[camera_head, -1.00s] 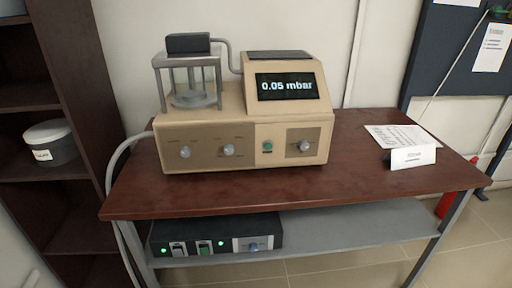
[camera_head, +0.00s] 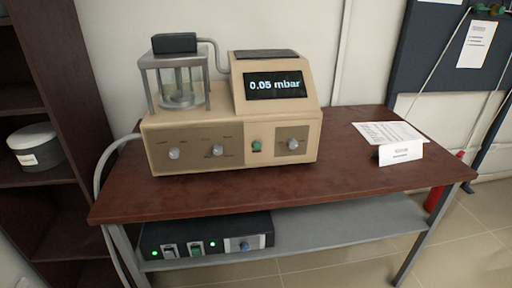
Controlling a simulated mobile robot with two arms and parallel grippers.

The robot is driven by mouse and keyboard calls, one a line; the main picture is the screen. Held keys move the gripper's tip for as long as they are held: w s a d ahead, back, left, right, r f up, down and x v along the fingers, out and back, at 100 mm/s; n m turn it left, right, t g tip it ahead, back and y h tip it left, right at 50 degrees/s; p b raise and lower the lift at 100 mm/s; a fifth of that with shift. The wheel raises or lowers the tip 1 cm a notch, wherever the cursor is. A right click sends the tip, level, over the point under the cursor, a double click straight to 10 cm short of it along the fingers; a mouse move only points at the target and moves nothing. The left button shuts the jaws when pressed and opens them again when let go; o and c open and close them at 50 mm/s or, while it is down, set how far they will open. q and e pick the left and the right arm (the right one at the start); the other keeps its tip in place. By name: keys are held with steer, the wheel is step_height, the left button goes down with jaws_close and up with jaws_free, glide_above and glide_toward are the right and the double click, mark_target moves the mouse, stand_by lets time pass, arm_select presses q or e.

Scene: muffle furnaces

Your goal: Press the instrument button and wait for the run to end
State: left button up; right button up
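The beige instrument (camera_head: 232,142) stands on the dark red-brown table. Its screen (camera_head: 275,85) reads "0.05 mbar". A green button (camera_head: 256,145) sits on its front, between the knobs. A glass chamber (camera_head: 180,83) in a grey frame, with a black block on top, stands on its left part. A black control unit (camera_head: 205,238) on the lower shelf has green lights, switches and a blue-tipped knob. Neither of my grippers is in view.
A grey hose (camera_head: 100,175) runs down the left side. A dark shelf with a white tub (camera_head: 36,147) stands at left.

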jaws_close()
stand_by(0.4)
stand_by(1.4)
